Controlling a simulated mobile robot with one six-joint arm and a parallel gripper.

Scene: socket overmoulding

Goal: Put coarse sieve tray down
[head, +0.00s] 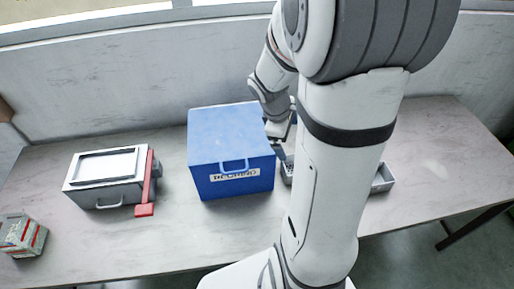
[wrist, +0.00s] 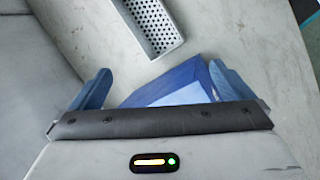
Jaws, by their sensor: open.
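A grey metal tray with a perforated floor (wrist: 150,22), which looks like the coarse sieve tray, lies on the table at the top of the wrist view. In the head view its perforated end (head: 288,171) shows just right of the blue box, partly hidden by my arm. My gripper (wrist: 159,68) is open, with its two blue fingers spread wide and nothing between them. The tray is beyond the fingertips, apart from them. In the head view my gripper (head: 278,148) is beside the blue box's right side, mostly covered by my arm.
The blue box (head: 230,150) with a handle and label stands mid-table; part of it (wrist: 175,85) shows between my fingers. A grey tray end (head: 382,178) shows right of my arm. A grey unit with a red lever (head: 105,178) and small stacked trays (head: 20,236) stand left.

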